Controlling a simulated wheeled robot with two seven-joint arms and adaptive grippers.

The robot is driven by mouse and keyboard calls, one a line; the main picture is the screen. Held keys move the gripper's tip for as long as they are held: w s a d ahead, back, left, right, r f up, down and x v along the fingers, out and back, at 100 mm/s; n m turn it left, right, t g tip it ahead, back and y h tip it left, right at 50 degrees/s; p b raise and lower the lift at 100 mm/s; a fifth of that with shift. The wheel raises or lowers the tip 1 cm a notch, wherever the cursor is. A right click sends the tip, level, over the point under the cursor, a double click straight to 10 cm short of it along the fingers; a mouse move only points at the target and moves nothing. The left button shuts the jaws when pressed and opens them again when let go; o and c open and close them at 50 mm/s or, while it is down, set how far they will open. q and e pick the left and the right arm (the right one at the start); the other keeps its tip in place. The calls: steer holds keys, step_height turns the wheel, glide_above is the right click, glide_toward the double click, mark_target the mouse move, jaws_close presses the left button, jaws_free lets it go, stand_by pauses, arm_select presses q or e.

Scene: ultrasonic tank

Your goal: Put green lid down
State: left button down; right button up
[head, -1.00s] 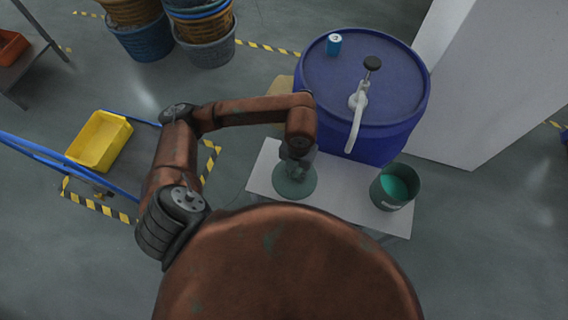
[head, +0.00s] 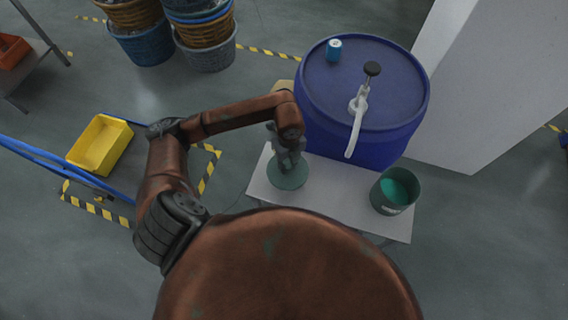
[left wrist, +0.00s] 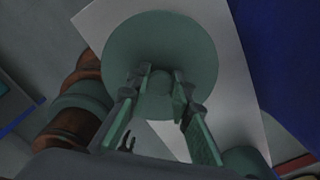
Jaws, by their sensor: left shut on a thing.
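The green lid (head: 287,176) is a round dull-green disc over the left part of the white table (head: 333,205). My left gripper (head: 289,163) is above it and shut on its knob. In the left wrist view the lid (left wrist: 162,42) fills the top middle, with the fingers of the gripper (left wrist: 157,90) on either side of the knob. I cannot tell whether the lid touches the table. A dark green bucket (head: 383,200) with green contents stands open on the right of the table. My right gripper is not in view.
A large blue drum (head: 325,85) with a white spout (head: 354,125) and a small blue can (head: 334,46) on top stands behind the table. A yellow bin (head: 98,146) sits on a blue-railed cart at left. The table between lid and bucket is clear.

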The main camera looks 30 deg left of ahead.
arm_select(q)
steer(key=w+a+f, duration=0.1)
steer(key=f, duration=0.1)
steer(key=w+a+f, duration=0.2)
steer(key=f, duration=0.1)
steer(key=shift+w+a+f, duration=0.15)
steer(key=shift+a+f, duration=0.05)
steer(key=shift+f, duration=0.1)
step_height(320, 180, down, 4)
steer(key=shift+w+a+r, duration=0.15)
steer(key=shift+r, duration=0.05)
steer(key=c, duration=1.7)
jaws_free()
steer(key=shift+f, duration=0.1)
steer(key=shift+c, duration=0.2)
steer(key=shift+r, duration=0.25)
step_height(320, 180, up, 12)
steer(key=shift+f, duration=0.1)
